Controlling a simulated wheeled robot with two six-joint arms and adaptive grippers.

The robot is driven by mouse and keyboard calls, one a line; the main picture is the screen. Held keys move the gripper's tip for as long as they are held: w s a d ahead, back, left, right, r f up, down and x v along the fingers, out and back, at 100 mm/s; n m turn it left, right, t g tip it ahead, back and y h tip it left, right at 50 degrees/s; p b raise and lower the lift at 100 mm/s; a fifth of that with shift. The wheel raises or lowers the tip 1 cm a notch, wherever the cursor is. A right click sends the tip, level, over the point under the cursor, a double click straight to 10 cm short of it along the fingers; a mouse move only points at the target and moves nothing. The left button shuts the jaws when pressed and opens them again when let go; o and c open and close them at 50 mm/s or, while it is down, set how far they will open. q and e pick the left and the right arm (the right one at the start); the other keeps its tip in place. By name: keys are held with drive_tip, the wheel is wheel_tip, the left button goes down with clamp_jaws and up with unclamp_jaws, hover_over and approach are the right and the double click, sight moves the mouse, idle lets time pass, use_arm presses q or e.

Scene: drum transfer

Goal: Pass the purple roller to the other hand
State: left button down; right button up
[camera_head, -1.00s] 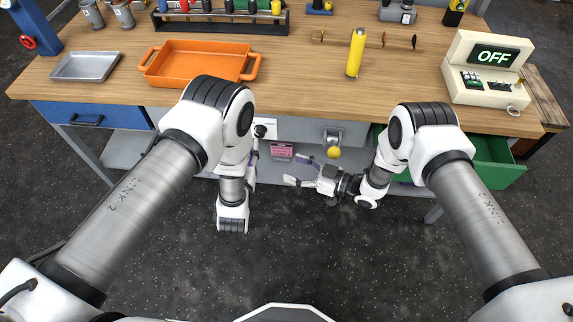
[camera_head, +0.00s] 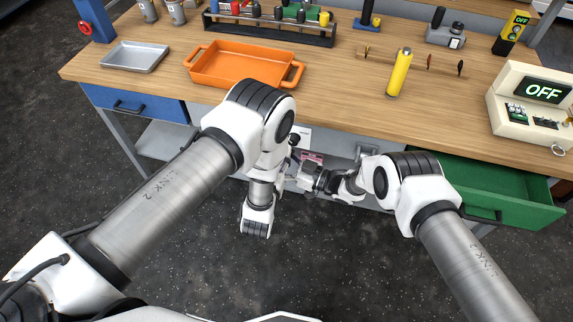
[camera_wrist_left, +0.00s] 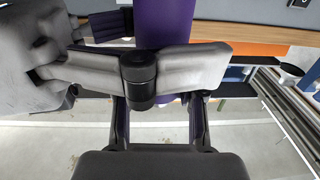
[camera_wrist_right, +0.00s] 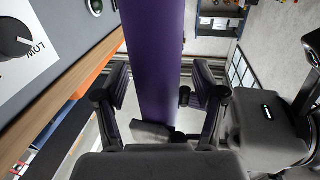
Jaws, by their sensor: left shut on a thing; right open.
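The purple roller (camera_wrist_right: 155,45) stands lengthwise through the right wrist view and also shows at the top of the left wrist view (camera_wrist_left: 164,22). My left gripper (camera_wrist_left: 160,105) is shut on the roller; its fingertips are partly hidden behind the grey links crossing in front. My right gripper (camera_wrist_right: 158,90) is open, with one finger on each side of the roller. In the right wrist view the roller lies between these fingers; whether either touches it is unclear. In the head view the grippers meet below the bench front, and the roller is mostly hidden by the arms.
The wooden bench (camera_head: 330,70) stands just beyond the grippers. An orange tray (camera_head: 240,68), a silver tray (camera_head: 134,57) and a yellow cylinder (camera_head: 399,73) are on it. A green drawer (camera_head: 510,200) stands open at right. The floor in front is clear.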

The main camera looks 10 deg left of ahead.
clamp_jaws()
use_arm(q)
drive_tip(key=c, duration=0.6)
unclamp_jaws()
